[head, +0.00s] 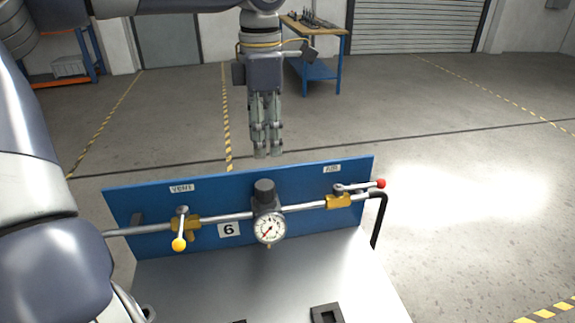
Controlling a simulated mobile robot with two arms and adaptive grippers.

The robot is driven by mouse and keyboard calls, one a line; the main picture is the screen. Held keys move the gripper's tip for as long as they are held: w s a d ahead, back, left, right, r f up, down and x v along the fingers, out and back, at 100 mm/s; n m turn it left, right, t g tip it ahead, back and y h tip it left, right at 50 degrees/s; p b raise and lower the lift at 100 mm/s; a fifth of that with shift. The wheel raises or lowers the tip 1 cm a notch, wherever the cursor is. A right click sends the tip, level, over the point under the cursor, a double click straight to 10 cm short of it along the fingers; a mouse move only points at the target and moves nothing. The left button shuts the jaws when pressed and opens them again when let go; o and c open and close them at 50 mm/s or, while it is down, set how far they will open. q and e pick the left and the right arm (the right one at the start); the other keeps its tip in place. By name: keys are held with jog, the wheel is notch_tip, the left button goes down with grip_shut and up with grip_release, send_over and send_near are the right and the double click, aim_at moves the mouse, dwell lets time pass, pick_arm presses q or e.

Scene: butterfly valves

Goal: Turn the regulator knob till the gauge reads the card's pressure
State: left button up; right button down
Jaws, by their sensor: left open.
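The regulator knob (264,190) is a dark upright cylinder on top of the regulator body in the middle of the pipe. The round white gauge (270,228) sits just below it; its red needle appears to point to the lower left, and the scale is too small to read. The white card (229,230) left of the gauge bears one digit, a 6 or a 9. My left gripper (268,154) points down, open and empty, above the blue panel's top edge and apart from the knob. My right gripper is not in view.
A yellow-ended lever valve (180,242) is left of the regulator, and a red-ended lever valve (365,186) is right of it. The blue panel (300,182) stands behind the pipe. A metal bench top (250,280) lies in front. A workbench (325,45) stands far behind.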

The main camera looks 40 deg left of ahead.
aim_at(265, 185)
pick_arm(q)
jog(key=shift+s+f, duration=0.45)
jog(key=shift+f, duration=0.3)
notch_tip(265, 185, down, 3)
jog(key=shift+s+f+p, duration=0.1)
jog(key=shift+s+p, duration=0.05)
jog(key=shift+p, duration=0.15)
jog(key=f, duration=0.5)
jog(key=shift+w+f+p, duration=0.25)
jog(key=shift+f+p, duration=0.05)
jog(key=shift+p, duration=0.05)
jog(key=shift+f, duration=0.15)
jog(key=shift+c, duration=0.4)
jog(key=c, duration=0.7)
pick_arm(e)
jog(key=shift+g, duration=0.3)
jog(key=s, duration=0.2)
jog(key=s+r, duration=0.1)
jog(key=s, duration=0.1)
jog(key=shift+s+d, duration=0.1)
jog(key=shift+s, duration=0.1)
